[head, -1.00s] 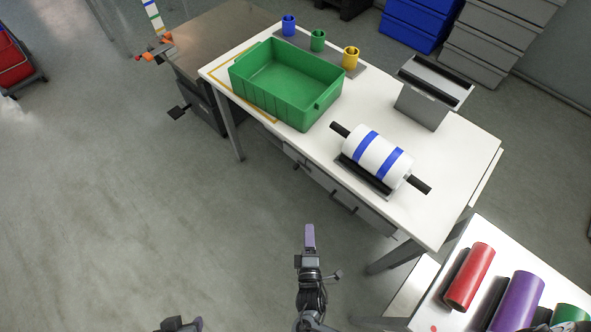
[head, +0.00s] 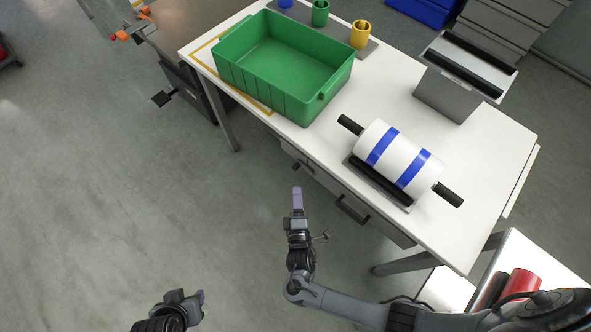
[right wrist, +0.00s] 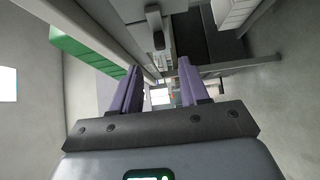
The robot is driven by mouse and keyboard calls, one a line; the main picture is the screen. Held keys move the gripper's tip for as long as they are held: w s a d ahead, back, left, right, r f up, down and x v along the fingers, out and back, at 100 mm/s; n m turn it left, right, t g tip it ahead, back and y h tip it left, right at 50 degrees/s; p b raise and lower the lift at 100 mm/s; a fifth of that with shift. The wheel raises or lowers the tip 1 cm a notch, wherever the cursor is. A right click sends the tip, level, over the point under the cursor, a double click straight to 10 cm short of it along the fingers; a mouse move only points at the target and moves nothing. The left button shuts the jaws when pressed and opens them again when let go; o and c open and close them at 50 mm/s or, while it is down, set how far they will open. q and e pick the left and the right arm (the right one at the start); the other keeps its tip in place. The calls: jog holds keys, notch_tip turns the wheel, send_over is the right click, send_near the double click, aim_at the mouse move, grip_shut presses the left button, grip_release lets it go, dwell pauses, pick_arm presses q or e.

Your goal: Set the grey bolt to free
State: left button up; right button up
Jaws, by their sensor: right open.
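I cannot make out the grey bolt for certain in either view. A small dark fitting (head: 296,167) shows under the table's front edge, left of a dark drawer handle (head: 352,209); it is too small to identify. My right gripper (head: 297,198) is in front of the table, just below that fitting in the head view. In the right wrist view its two purple fingers (right wrist: 160,88) stand apart with nothing between them. My left gripper (head: 198,299) is at the bottom of the head view, partly seen, and its jaw opening does not show.
The white table (head: 460,235) carries a green bin (head: 275,90), a white roll with blue bands (head: 396,158), coloured cups and a grey stand (head: 445,95). A red roll (head: 522,285) lies on a side table at lower right. The floor at left is clear.

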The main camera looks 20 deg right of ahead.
aim_at(296, 171)
jog(key=b+x, duration=0.2)
jog(key=x, duration=0.7)
grip_shut()
